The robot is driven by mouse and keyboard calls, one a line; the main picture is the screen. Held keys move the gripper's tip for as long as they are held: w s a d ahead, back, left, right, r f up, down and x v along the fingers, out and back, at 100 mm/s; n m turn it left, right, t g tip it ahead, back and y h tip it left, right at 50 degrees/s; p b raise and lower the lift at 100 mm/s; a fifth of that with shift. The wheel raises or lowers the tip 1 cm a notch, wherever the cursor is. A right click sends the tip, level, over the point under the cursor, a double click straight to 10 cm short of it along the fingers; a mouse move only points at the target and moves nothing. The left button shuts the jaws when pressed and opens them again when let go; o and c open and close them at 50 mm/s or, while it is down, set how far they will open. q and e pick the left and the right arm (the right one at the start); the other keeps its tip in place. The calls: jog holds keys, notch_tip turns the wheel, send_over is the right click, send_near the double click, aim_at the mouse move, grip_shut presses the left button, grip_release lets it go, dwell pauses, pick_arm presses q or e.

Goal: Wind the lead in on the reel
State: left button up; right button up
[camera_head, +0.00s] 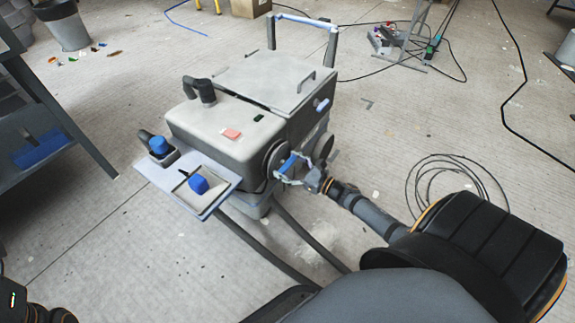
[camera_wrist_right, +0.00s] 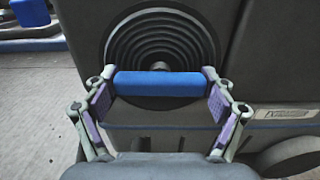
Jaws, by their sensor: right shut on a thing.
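The reel shows as a dark round ridged disc (camera_wrist_right: 161,45) on the side of a grey wheeled machine (camera_head: 225,130). Its blue crank handle (camera_wrist_right: 160,85) lies level across the front of the disc in the right wrist view. My right gripper (camera_head: 301,176) is shut on this handle, with a finger at each end of it. A thin black lead (camera_head: 425,184) lies in loose loops on the floor right of the machine, partly hidden by my right arm. I cannot tell whether it runs to the reel. My left gripper is not in view.
A tray (camera_head: 210,207) with blue-topped items juts from the machine's left side. A dark bench (camera_head: 62,110) stands at the left. Other cables (camera_head: 527,140) cross the floor at the right, and a small stand (camera_head: 400,45) with gear is behind. The floor between is mostly clear.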

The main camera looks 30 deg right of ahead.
dwell(0.5)
jog(key=o, duration=1.5)
jog(key=shift+o, duration=0.2)
jog(key=v, duration=1.2)
jog(key=shift+f, duration=0.1)
